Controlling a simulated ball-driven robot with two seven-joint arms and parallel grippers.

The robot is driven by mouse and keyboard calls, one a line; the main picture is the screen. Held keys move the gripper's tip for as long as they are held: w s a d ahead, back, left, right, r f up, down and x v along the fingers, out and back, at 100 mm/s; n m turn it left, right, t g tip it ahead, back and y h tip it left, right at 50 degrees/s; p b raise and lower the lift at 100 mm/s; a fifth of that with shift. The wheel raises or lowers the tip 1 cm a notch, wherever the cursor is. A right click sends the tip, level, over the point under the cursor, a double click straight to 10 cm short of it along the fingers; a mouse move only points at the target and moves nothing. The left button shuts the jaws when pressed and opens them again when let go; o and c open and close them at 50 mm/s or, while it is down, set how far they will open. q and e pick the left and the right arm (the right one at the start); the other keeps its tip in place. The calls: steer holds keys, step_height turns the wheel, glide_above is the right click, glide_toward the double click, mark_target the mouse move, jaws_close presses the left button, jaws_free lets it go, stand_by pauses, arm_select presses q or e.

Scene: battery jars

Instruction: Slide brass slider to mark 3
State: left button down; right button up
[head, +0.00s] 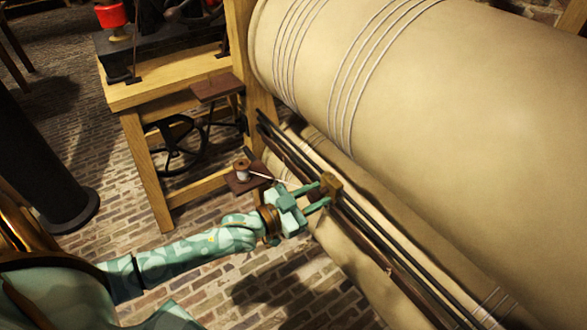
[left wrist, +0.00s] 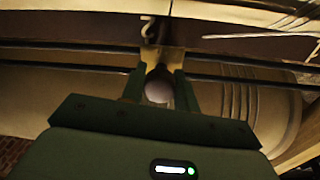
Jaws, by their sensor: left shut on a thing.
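The brass slider (head: 331,184) sits on two dark parallel rods (head: 375,221) that run along the front of a large tan cylinder (head: 440,90). My left gripper (head: 322,192) reaches it from the left and is shut on it. In the left wrist view, the slider (left wrist: 161,57) shows between the two fingers, with a pale rounded knob (left wrist: 159,88) between them. The dark rods pass behind the fingers there. I cannot make out any numbered marks. My right gripper is not in view.
A wooden bench (head: 165,88) with a dark wheel beneath stands at upper left. A black column (head: 40,170) stands at far left. Brick floor lies open below.

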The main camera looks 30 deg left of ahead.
arm_select(q)
steer(key=s+d+p, duration=0.2)
steer(key=s+d, duration=0.2)
steer(key=d, duration=0.6)
steer(key=s+d+p, duration=0.3)
steer(key=s+d, duration=0.1)
steer(key=d, duration=0.6)
steer(key=shift+s+d, duration=0.15)
steer(key=shift+s, duration=0.1)
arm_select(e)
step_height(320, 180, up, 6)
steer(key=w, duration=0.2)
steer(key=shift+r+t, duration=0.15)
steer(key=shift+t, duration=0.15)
arm_select(q)
steer(key=shift+f, duration=0.1)
steer(key=c, duration=1.1)
jaws_free()
steer(key=shift+o, duration=0.2)
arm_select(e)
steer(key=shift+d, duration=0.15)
